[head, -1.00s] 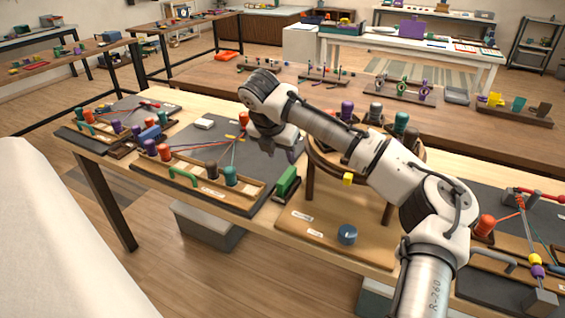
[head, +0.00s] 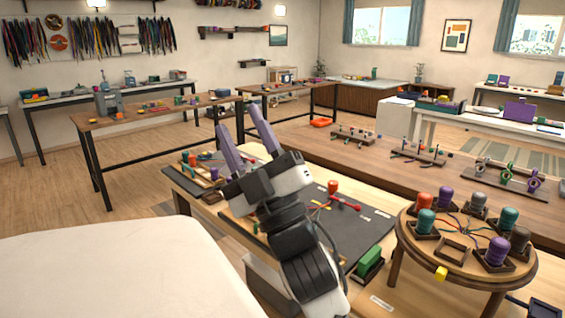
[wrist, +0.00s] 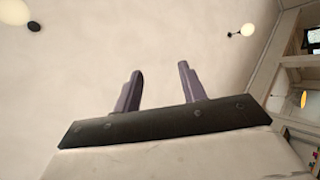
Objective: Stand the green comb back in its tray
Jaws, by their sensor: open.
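A green block-shaped piece (head: 369,259), which looks like the comb, is at a dark tray (head: 362,277) by the table's front edge in the head view. I cannot tell whether it stands fully in the tray. My gripper (head: 238,117) is raised above the left part of the table, left of the green piece and well apart from it. Its two purple fingers point up and are spread, with nothing between them. The wrist view shows the open gripper (wrist: 160,69) against the bare ceiling; the comb is not in that view.
A round wooden stand (head: 408,245) with several coloured bobbins is right of the green piece. A dark mat (head: 362,232) with a red bobbin (head: 333,187) and cords lies behind it. My arm hides part of the table. The air around my gripper is clear.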

